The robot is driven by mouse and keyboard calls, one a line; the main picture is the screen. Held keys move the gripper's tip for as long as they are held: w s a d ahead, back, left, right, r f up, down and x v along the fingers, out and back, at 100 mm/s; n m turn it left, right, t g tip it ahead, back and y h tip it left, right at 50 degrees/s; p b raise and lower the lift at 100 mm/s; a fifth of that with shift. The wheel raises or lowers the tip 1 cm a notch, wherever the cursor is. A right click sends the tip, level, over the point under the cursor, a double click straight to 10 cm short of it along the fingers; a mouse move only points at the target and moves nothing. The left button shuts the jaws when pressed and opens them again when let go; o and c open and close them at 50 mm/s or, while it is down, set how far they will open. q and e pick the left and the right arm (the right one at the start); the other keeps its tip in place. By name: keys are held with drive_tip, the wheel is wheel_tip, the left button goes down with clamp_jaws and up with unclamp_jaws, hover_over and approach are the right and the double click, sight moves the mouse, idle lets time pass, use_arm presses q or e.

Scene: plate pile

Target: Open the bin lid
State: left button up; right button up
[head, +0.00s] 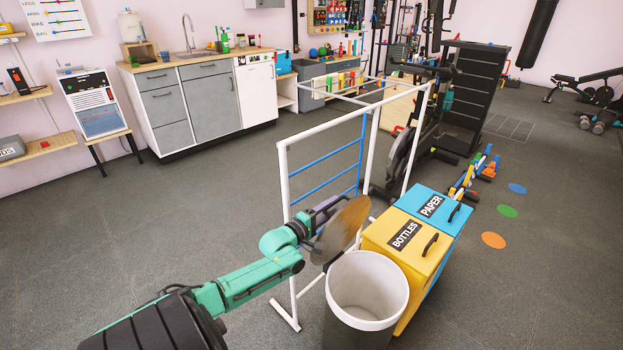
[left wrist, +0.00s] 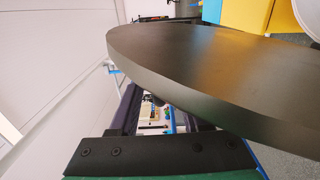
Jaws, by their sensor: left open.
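A round grey-white bin (head: 341,318) stands at the bottom centre of the head view, its mouth uncovered. A round, brownish metal disc (head: 347,226), which looks like its lid, stands steeply tilted above the bin's back left side. The lid also fills much of the left wrist view (left wrist: 210,75), its thick edge close to the camera. My left gripper (head: 316,236) is open, close behind the lid on its left side. The lid partly hides the fingers, so I cannot tell whether they touch it. My right gripper is out of view.
A yellow BOTTLES box (head: 394,262) and a blue PAPER box (head: 424,196), both closed, stand right beside the bin. A white-and-blue tube frame (head: 284,180) stands behind my left gripper.

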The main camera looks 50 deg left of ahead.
use_arm(q)
drive_tip(key=s+p, duration=0.2)
drive_tip(key=s, duration=1)
drive_tip(key=shift+s+d, duration=0.15)
drive_tip(key=shift+s, duration=0.15)
